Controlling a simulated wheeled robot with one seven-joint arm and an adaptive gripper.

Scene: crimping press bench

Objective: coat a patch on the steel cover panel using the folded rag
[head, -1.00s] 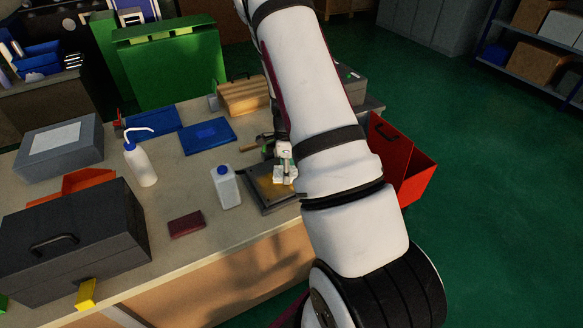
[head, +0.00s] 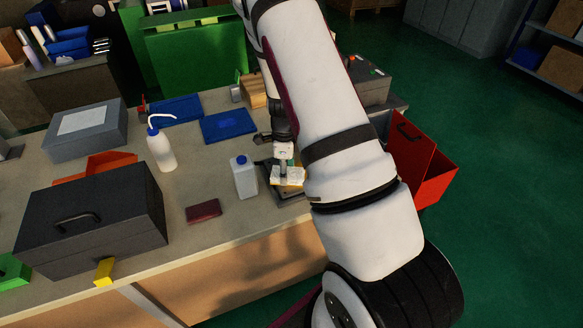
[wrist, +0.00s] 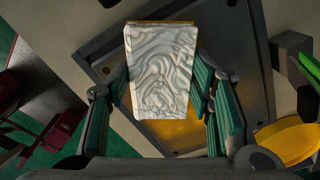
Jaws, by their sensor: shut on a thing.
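The folded rag (wrist: 162,70) is white and wrinkled. My gripper (wrist: 160,88), with green-lined fingers, is shut on it in the wrist view. The rag also shows in the head view (head: 288,176), over the middle of the panel. The steel cover panel (wrist: 240,45) is a dark, flat plate with a raised edge, lying on the bench below the rag. A yellow-amber patch (wrist: 185,135) shows on the panel around the rag's near end; the rag hides part of it. I cannot tell whether the rag touches the panel.
A white bottle with a blue cap (head: 244,176) stands close left of the panel. A dark red block (head: 203,211) and a wash bottle (head: 161,145) are farther left. A red bin (head: 421,165) is beyond the bench's right side. Blue trays (head: 228,125) lie behind.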

